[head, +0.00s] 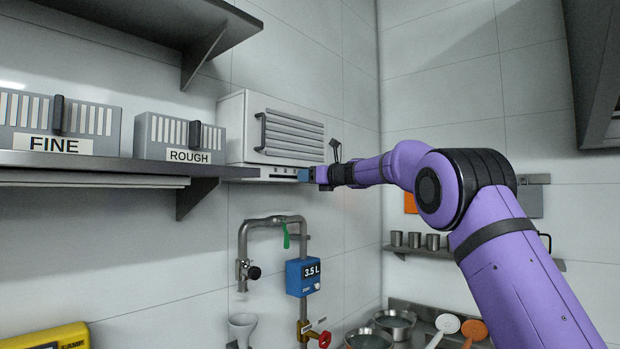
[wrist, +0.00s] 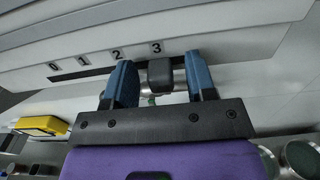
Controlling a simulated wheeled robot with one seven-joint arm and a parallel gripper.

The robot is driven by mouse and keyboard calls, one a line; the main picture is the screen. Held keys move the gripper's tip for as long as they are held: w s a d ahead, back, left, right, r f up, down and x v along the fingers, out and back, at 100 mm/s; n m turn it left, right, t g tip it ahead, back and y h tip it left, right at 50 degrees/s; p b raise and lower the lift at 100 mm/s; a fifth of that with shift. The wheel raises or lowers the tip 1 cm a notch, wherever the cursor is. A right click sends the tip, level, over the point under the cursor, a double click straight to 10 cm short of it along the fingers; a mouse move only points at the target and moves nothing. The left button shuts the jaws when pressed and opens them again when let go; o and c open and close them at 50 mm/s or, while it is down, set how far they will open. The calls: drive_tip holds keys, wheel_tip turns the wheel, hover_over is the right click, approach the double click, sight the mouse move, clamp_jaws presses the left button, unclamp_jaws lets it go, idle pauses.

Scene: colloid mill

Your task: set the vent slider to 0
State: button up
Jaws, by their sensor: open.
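The vent unit (head: 234,125) is a pale box with a louvred front on the wall, past the shelf's right end. Its lower strip (head: 272,173) carries the slider scale. In the wrist view, the scale marks 0 (wrist: 53,65), 1, 2 and 3 (wrist: 156,47) run left to right. The dark slider knob (wrist: 160,74) sits just below the 3. My gripper (wrist: 159,60) is open, with one blue finger on each side of the knob and visible gaps between. In the head view, my gripper (head: 313,174) is at the strip's right end and hides the knob.
The grey shelf (head: 90,162) left of the vent holds boxes marked FINE (head: 55,125) and ROUGH (head: 180,138). Below are a pipe (head: 270,220) and a blue 3.5 L meter (head: 302,277). Cups (head: 414,240) stand on a small shelf at right.

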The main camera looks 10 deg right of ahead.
sight(274, 175)
clamp_jaws()
drive_tip(key=s+a, duration=0.2)
drive_tip(key=a, duration=0.1)
drive_tip(key=s+a, duration=0.2)
drive_tip(key=a, duration=0.1)
drive_tip(key=s+a, duration=0.3)
drive_tip(key=shift+a, duration=0.35)
drive_tip(key=shift+s+a, duration=0.1)
drive_tip(key=shift+a, duration=0.1)
drive_tip(key=shift+f, duration=0.1)
unclamp_jaws()
drive_tip(key=shift+s+a, duration=0.15)
drive_tip(key=shift+d, duration=0.2)
drive_tip(key=shift+s+d, duration=0.2)
drive_tip(key=shift+s, duration=0.05)
drive_tip(key=v, duration=1)
